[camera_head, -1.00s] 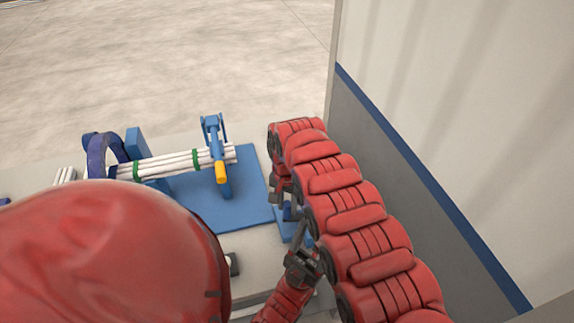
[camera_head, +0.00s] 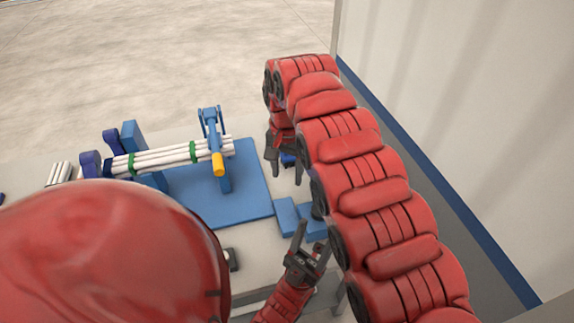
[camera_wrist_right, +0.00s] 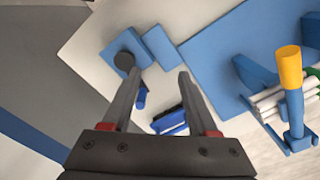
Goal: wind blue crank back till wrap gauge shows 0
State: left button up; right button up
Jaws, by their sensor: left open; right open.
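My right gripper (camera_head: 284,163) is open, with a dark blue piece (camera_head: 288,159) beside its fingers; I cannot tell whether they touch. In the right wrist view a small bright blue piece (camera_wrist_right: 141,97) lies between the open fingers, and a blue block with a dark round knob (camera_wrist_right: 124,62) lies beyond them. Which of these is the crank is unclear. My left gripper (camera_head: 309,243) is open, below the blue blocks (camera_head: 289,216). Dark blue rounded wrap parts (camera_head: 91,160) stand at the left end of the white pipes (camera_head: 165,157). No gauge reading is legible.
The pipes, with green bands, lie above a blue base plate (camera_head: 216,193), under a blue clamp with a yellow handle (camera_head: 217,164). More white pipes (camera_head: 59,173) lie at left. A wall (camera_head: 450,120) stands at right. My red arm hides the lower left.

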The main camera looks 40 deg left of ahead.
notch_tip(320, 180, up, 7)
jog(key=p, duration=0.4)
